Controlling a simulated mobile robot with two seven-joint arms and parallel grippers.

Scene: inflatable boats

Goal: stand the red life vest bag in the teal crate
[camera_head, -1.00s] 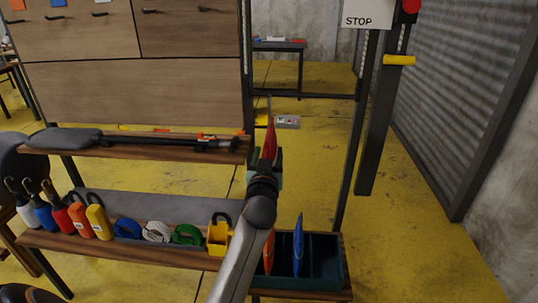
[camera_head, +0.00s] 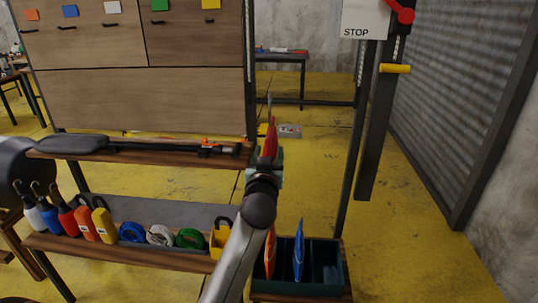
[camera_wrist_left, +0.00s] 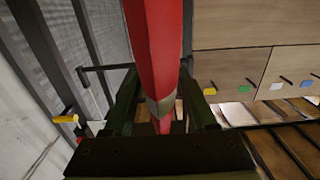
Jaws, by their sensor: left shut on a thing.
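The red life vest bag (camera_head: 270,135) is thin and stands upright in my left gripper (camera_head: 266,165), above the lower shelf's right end. In the left wrist view the red bag (camera_wrist_left: 155,45) rises between the two fingers of the left gripper (camera_wrist_left: 160,112), which is shut on it. The dark teal crate (camera_head: 315,287) sits at the right end of the lower shelf, below and slightly right of the gripper. An orange bag (camera_head: 270,252) and a blue bag (camera_head: 299,250) stand in it. The space right of the blue bag looks empty. My left arm hides the crate's left side. My right gripper is not in view.
A pump-like black tool (camera_head: 150,147) lies on the upper shelf. Yellow floor is open beyond.

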